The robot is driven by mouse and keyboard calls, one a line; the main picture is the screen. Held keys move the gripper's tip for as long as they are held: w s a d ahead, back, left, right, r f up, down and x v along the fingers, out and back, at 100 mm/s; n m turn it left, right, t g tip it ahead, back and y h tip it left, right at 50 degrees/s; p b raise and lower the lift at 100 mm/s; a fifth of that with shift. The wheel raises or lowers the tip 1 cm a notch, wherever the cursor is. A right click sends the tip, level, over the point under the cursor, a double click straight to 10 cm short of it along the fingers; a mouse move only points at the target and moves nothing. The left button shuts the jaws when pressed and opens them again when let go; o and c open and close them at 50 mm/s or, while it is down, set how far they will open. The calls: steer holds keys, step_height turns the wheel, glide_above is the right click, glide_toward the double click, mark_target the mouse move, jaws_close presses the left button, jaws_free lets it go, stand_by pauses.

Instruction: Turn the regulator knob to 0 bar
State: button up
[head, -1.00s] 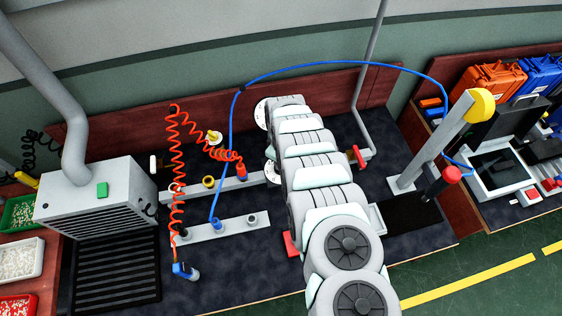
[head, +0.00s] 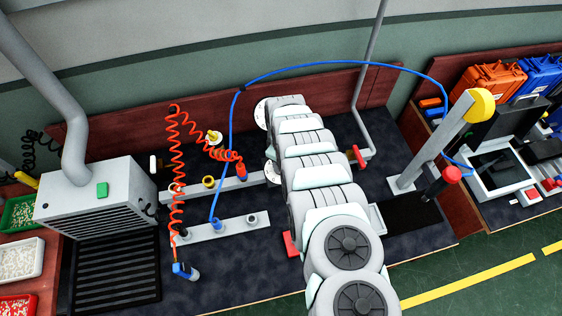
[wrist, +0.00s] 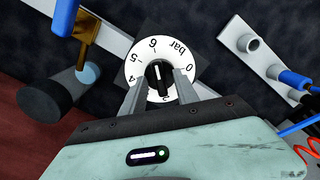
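The regulator knob (wrist: 158,72) is black and sits at the centre of a white dial (wrist: 137,66) in the wrist view. The dial is marked "bar", with 0 at the right and 6, 5 and 4 running round to the left; a 2 shows at the bottom. The fingers cover part of the lower dial. In the head view, my arm hides the knob and gripper.
A grey manifold with ports (wrist: 264,58) lies right of the dial, and a dark cylinder (wrist: 45,97) lies left in the wrist view. In the head view, orange coiled hose (head: 176,150) and blue hose (head: 229,150) hang left of my arm. A red valve handle (head: 359,156) stands right.

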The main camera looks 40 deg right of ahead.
step_height(320, 180, up, 11)
steer(key=shift+b, duration=0.3)
stand_by(0.5)
steer(key=shift+f, duration=0.1)
stand_by(0.4)
